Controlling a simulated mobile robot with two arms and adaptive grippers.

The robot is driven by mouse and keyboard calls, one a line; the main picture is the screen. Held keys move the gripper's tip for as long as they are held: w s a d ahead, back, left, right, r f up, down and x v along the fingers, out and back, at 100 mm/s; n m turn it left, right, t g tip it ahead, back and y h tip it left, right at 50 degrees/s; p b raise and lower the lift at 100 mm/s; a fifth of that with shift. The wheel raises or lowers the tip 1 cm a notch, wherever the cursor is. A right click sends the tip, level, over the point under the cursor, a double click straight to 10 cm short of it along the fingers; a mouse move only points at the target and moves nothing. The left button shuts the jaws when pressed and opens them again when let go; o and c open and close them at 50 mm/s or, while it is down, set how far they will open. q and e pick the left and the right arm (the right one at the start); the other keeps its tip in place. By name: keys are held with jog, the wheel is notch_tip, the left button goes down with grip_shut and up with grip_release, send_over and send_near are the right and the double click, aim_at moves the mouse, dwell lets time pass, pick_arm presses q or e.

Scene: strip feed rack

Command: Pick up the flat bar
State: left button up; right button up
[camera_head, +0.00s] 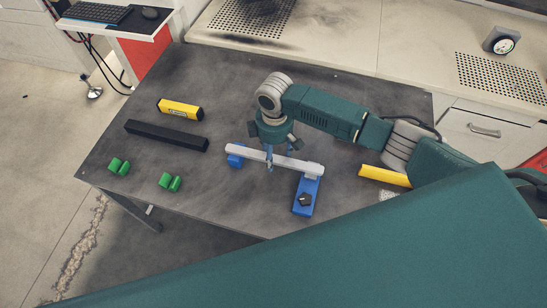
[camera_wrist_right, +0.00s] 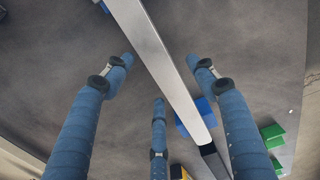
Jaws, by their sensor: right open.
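The flat bar (camera_head: 260,156) is a long light-grey bar. It lies across a small blue block (camera_head: 236,160) at its left end and a larger blue block with a black knob (camera_head: 305,198) at its right end. My right gripper (camera_head: 280,161) points down over the middle of the bar with its blue fingers apart. In the right wrist view the bar (camera_wrist_right: 160,55) runs diagonally between the open fingers (camera_wrist_right: 162,72), with no clear contact visible. My left gripper is not in view.
A black bar (camera_head: 166,136), a yellow-and-black box (camera_head: 180,109) and green blocks (camera_head: 119,166) (camera_head: 170,182) lie on the left of the dark table (camera_head: 215,195). A yellow bar (camera_head: 385,176) lies at the right, under my arm. A bench with a gauge (camera_head: 502,44) stands behind.

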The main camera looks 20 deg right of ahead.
grip_shut()
jog(key=shift+r, duration=0.1)
jog(key=shift+r, duration=0.1)
